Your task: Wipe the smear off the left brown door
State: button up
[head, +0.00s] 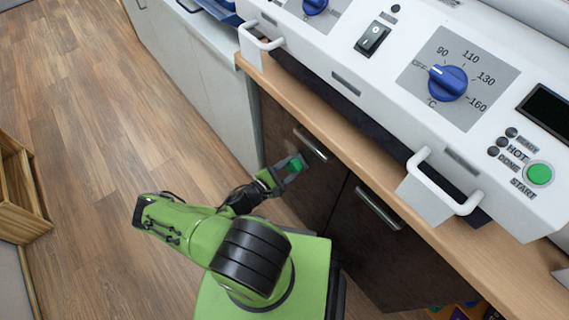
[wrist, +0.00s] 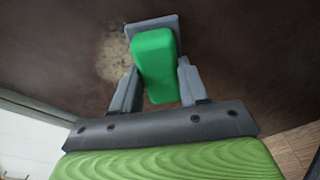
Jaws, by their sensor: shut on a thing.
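The left brown door (head: 288,145) is under the wooden counter, with a metal handle (head: 311,144) near its top. It fills most of the wrist view (wrist: 240,50). A pale beige smear (wrist: 113,58) shows on the door in the wrist view. My gripper (head: 284,174) is in front of this door and shut on a green block with a grey pad (head: 294,164). In the wrist view the green block (wrist: 154,65) sits between the fingers, just right of the smear, its grey pad at or very near the door. The block and pad hide part of the door.
A right brown door (head: 370,240) with its own handle (head: 380,208) is beside it. A wooden counter (head: 330,130) juts out above, carrying a white machine (head: 350,85) with blue dials and protruding handles. White cabinets (head: 205,80) stand to the left. The wood floor (head: 90,120) is open.

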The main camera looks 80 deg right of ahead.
aim_at(291, 163)
notch_tip(291, 163, up, 2)
jog(key=shift+s+a+p, duration=0.1)
jog(key=shift+s+p, duration=0.05)
jog(key=shift+p, duration=0.6)
jog(key=shift+w+d+f+b, duration=0.15)
jog(key=shift+w+d+b, duration=0.35)
jog(key=shift+w, duration=0.1)
jog(key=shift+w+d+f+b, duration=0.15)
jog(key=shift+w+d+b, duration=0.3)
jog(key=shift+w, duration=0.15)
jog(key=shift+w+d+b, duration=1.25)
jog(key=shift+w+d, duration=0.5)
jog(key=shift+w, duration=0.05)
jog(key=shift+w+r+p, duration=0.1)
jog(key=shift+r+p, duration=0.8)
jog(key=shift+r, duration=0.2)
jog(key=shift+s+a+f+p, duration=0.1)
jog(key=shift+s+a+p, duration=0.65)
jog(key=shift+s+a, duration=0.75)
jog(key=shift+s+a+p, duration=0.75)
jog(key=shift+s+a, duration=0.5)
jog(key=shift+s, duration=0.4)
jog(key=v, duration=0.6)
jog(key=shift+w+d+f, duration=0.2)
jog(key=shift+w+f, duration=0.15)
jog(key=shift+f, duration=0.05)
